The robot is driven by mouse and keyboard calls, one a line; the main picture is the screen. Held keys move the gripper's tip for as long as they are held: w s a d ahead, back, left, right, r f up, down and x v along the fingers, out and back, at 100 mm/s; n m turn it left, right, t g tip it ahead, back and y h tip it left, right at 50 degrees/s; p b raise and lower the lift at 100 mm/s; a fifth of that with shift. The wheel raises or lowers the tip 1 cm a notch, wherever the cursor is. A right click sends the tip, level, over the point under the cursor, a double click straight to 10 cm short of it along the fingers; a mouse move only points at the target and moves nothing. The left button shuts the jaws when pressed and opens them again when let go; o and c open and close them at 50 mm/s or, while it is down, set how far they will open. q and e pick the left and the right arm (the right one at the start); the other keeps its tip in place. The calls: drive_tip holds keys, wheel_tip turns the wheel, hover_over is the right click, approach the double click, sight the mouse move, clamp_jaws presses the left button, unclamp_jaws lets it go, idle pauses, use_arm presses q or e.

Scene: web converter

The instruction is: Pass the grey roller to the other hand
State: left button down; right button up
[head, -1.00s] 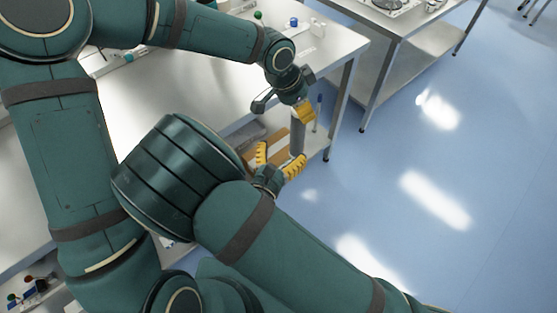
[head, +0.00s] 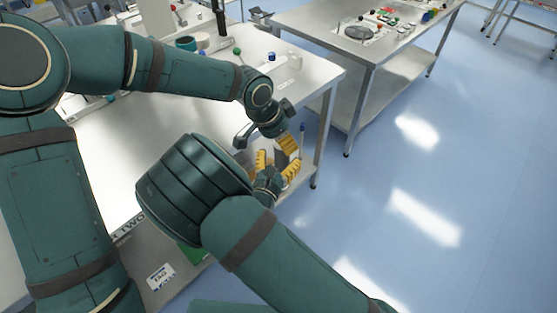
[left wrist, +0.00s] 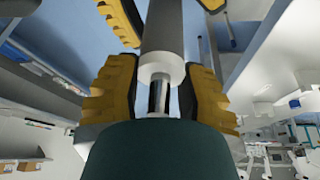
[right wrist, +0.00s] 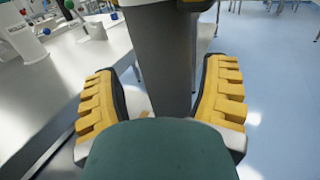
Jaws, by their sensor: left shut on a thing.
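The grey roller (head: 281,158) hangs from my left gripper (head: 287,143), mostly hidden in the head view. The left wrist view shows the left gripper's yellow fingers (left wrist: 158,95) shut around its end, with a white collar and metal shaft between them. The roller is a thick grey cylinder in the right wrist view (right wrist: 165,65). My right gripper (head: 276,165) is just below the left one, its yellow fingers (right wrist: 163,100) spread on either side of the roller. A gap shows on each side. Part of the right gripper shows at the top of the left wrist view (left wrist: 122,20).
A white worktable (head: 170,130) lies under and behind my arms, with small coloured parts at its far side. A blue-topped upright item (head: 302,140) stands close to the right of the grippers. A second table (head: 330,45) is at the back. Blue floor is free at right.

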clamp_jaws()
use_arm(q)
drive_tip(key=c, duration=0.5)
unclamp_jaws()
drive_tip(key=shift+d, duration=0.1)
